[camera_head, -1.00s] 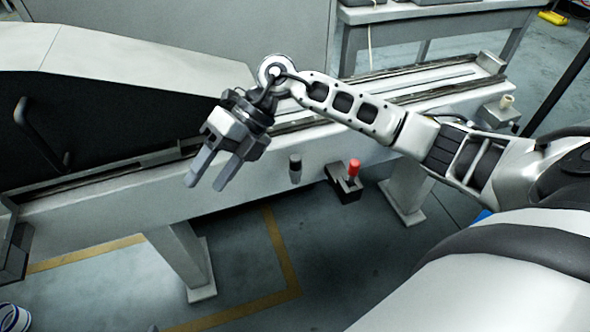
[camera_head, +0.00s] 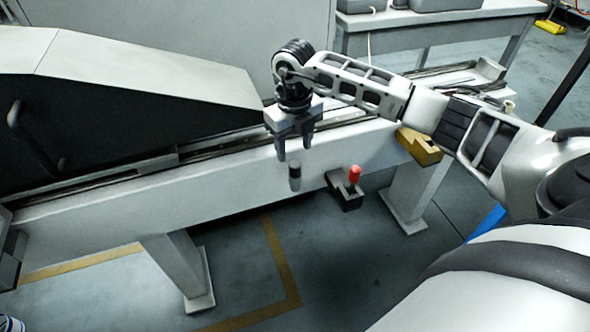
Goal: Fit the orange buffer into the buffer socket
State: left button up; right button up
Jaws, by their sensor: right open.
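A red-orange cylinder (camera_head: 354,174), the only one resembling the orange buffer, stands upright in a dark block (camera_head: 346,192) on the front of the light grey beam. A black cylinder (camera_head: 295,177) with a pale band is on the beam's front, left of it. I cannot tell for sure which part is the buffer socket. My left gripper is not in view.
The light grey beam (camera_head: 230,177) runs across on legs, with a rail on top. A black-sided cover (camera_head: 120,125) with a handle fills the left. A yellow-brown block (camera_head: 419,147) sits at the right under my right arm. Floor in front is open.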

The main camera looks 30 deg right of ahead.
aim_at(295, 164)
notch_tip(295, 164, down, 6)
jog(key=shift+w+d+r, duration=0.1)
jog(key=shift+d+r, duration=0.05)
jog(key=shift+r, duration=0.05)
jog(key=c, duration=1.1)
